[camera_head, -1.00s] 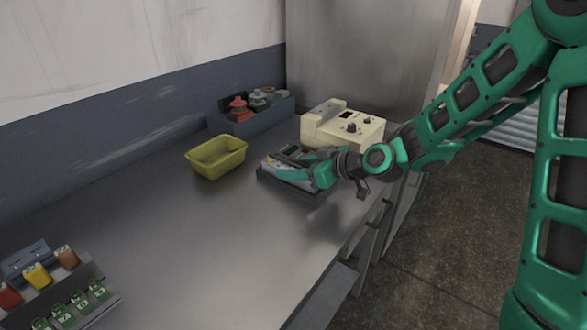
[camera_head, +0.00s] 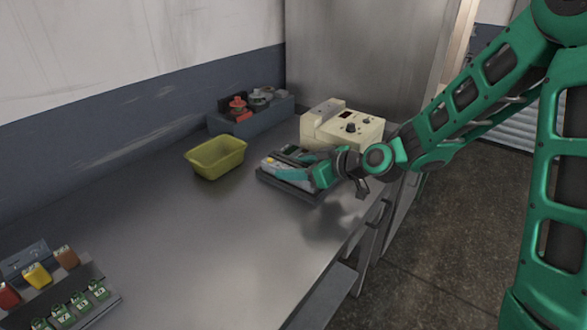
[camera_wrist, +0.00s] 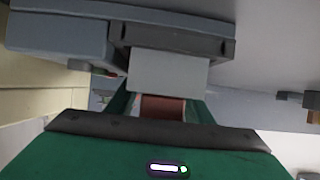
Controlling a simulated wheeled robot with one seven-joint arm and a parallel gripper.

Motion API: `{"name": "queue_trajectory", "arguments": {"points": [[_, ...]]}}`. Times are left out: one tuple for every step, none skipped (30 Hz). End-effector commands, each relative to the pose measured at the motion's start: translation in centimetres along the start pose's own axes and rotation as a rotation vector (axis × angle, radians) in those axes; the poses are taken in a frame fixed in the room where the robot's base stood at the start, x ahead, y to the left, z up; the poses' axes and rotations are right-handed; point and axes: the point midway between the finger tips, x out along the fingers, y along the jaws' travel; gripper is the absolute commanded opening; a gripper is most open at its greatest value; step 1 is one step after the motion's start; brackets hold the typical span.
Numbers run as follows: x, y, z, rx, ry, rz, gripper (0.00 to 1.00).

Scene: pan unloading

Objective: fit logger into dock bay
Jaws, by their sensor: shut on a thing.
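My gripper (camera_head: 312,175) is low over the dark dock (camera_head: 287,192) on the counter, in front of the cream box. In the wrist view its two green fingers (camera_wrist: 162,106) are shut on a reddish-brown piece (camera_wrist: 162,108), which I take to be the logger. A light grey block (camera_wrist: 168,72) lies just beyond it, against a dark grey edge. In the head view the fingers and wrist hide the held logger. I cannot tell whether it is seated in a bay or only above it. A small yellow and pale part (camera_head: 269,162) shows at the dock's left end.
A yellow-green bin (camera_head: 216,158) stands left of the dock. A cream box with knobs (camera_head: 342,127) is close behind my gripper. A blue-grey holder with red and grey knobs (camera_head: 251,115) is at the back. A rack (camera_head: 95,312) with coloured blocks is front left. The middle counter is clear.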

Motion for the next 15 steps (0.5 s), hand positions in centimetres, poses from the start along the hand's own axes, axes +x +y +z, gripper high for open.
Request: {"name": "queue_trajectory", "arguments": {"points": [[0.04, -0.06, 0.1, 0.0, -0.001, -0.001, 0.15], [0.04, -0.07, 0.1, 0.0, -0.001, -0.002, 0.15], [0.04, -0.07, 0.1, 0.0, -0.001, -0.002, 0.15], [0.04, -0.08, 0.11, 0.0, -0.001, -0.002, 0.15], [0.04, -0.08, 0.12, 0.0, -0.002, -0.002, 0.52], [0.04, -0.1, 0.13, 0.0, -0.002, -0.002, 0.61], [0.04, -0.1, 0.14, 0.0, -0.002, -0.002, 0.65], [0.05, -0.11, 0.15, 0.0, -0.002, -0.003, 0.65], [0.05, -0.12, 0.17, 0.001, -0.003, -0.003, 0.65], [0.05, -0.14, 0.25, 0.001, -0.005, -0.003, 0.65], [0.03, -0.14, 0.26, 0.001, -0.005, -0.003, 0.65], [-0.04, -0.14, 0.28, 0.001, -0.005, -0.003, 0.65], [-0.15, -0.13, 0.29, 0.001, -0.005, -0.003, 0.66], [-0.32, -0.11, 0.31, 0.002, -0.006, -0.003, 0.66], [-0.65, -0.08, 0.36, 0.002, -0.007, -0.002, 0.69]]}}
